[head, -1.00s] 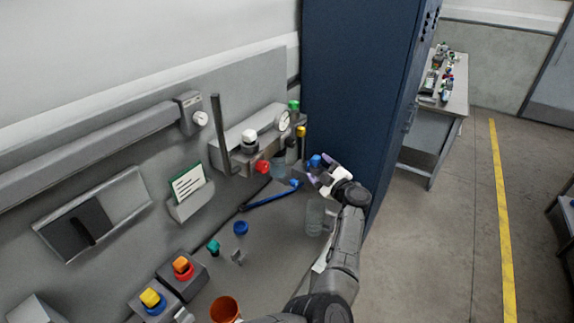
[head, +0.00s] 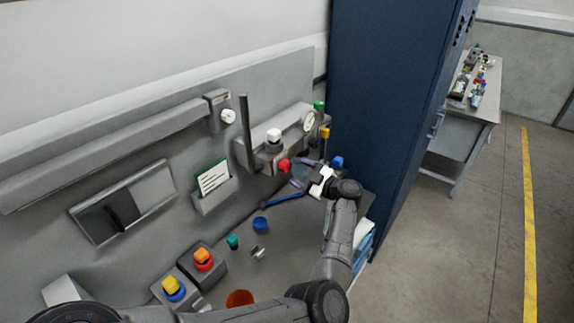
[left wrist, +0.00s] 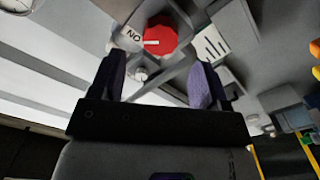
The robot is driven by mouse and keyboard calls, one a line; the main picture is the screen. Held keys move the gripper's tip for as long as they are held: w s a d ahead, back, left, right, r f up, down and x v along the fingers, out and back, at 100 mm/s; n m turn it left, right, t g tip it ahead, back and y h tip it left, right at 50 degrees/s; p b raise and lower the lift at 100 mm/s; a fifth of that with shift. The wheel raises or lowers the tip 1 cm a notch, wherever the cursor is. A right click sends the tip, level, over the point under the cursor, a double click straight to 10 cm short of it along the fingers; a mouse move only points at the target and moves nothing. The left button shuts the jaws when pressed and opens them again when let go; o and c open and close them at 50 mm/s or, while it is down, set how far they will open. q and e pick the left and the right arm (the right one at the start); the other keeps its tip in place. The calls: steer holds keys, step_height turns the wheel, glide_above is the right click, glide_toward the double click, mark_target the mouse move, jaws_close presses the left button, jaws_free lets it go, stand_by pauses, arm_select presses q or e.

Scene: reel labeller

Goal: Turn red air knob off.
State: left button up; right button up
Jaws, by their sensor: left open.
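The red air knob (head: 284,165) sits on the front of the grey wall unit in the head view. In the left wrist view the red knob (left wrist: 161,36) is ahead of the fingertips, with a white pointer line toward a label (left wrist: 131,38) whose letters look like "NO", perhaps "ON" upside down. My left gripper (head: 302,173) is just right of the knob in the head view. In the left wrist view its purple-padded fingers (left wrist: 158,75) are spread, with nothing between them and the knob beyond their tips. My right gripper is out of view.
A white-topped knob (head: 274,136), a gauge (head: 309,121) and a yellow-capped part (head: 325,132) are close to the red knob. A blue-handled tool (head: 285,198) lies below. A dark blue cabinet (head: 385,90) stands right of the bench.

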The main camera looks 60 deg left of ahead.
mark_target(288, 167)
arm_select(q)
steer(key=shift+p+x, duration=0.4)
steer(key=shift+x, duration=2.55)
steer(key=shift+c, duration=0.4)
steer(key=c, duration=0.8)
steer(key=shift+c, duration=0.2)
